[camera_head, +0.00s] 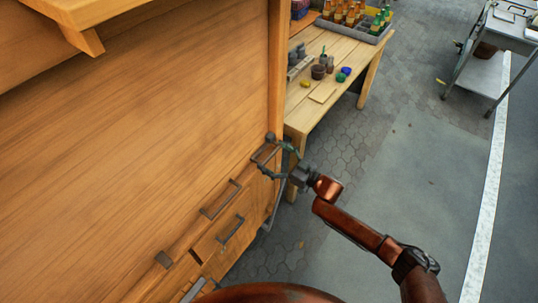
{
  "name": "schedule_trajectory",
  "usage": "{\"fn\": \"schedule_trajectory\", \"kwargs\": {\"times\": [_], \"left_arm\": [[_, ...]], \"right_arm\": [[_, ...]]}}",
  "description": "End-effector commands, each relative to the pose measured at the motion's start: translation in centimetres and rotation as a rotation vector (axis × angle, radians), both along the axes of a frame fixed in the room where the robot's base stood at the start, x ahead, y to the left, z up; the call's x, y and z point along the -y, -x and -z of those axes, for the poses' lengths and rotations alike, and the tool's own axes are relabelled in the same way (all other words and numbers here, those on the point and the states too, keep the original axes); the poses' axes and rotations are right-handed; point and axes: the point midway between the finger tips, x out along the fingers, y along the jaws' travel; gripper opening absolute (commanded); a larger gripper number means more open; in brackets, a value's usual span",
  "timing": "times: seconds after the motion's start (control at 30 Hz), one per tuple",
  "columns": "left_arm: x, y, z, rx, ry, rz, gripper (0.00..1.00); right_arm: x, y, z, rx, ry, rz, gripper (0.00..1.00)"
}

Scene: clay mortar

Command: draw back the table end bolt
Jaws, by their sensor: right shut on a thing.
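The table end bolt is the small dark metal fitting (270,137) at the far right end of the wooden front, on the side of the work table. My right gripper (266,157) reaches in from the right. Its dark fingers are closed at this fitting, and they hide part of it. The fitting is small in the view, so I cannot tell how far the bolt is drawn. A similar dark fitting (163,258) sits at the near end of the same edge. My left gripper is not in view.
A dark handle (220,198) lies between the fittings, and a drawer handle (231,230) is below it. A wooden work table (310,112) with cups and a bottle crate (347,30) stands behind. A metal trolley (478,73) is at upper right. The floor right of my arm is clear.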

Motion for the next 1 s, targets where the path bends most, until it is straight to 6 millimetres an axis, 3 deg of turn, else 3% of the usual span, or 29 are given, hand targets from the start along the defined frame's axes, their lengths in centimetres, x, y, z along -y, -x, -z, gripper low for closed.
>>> {"fn": "schedule_trajectory", "kwargs": {"times": [0.17, 0.43, 0.83, 0.87, 1.0], "left_arm": [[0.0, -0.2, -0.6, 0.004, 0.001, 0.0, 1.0], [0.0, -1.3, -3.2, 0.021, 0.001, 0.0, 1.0], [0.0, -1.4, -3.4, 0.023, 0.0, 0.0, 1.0], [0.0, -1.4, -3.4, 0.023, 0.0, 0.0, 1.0], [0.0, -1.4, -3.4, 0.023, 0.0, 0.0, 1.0]], "right_arm": [[-0.3, 0.4, -0.3, -0.001, -0.001, 0.003, 0.48], [-2.6, 3.6, -0.4, -0.002, -0.001, 0.001, 0.48], [-3.1, 4.3, 0.0, 0.001, 0.0, -0.001, 0.48], [-3.1, 4.3, 0.0, 0.001, -0.001, -0.001, 0.93], [-3.1, 4.3, 0.0, 0.0, 0.0, -0.001, 1.0]]}}
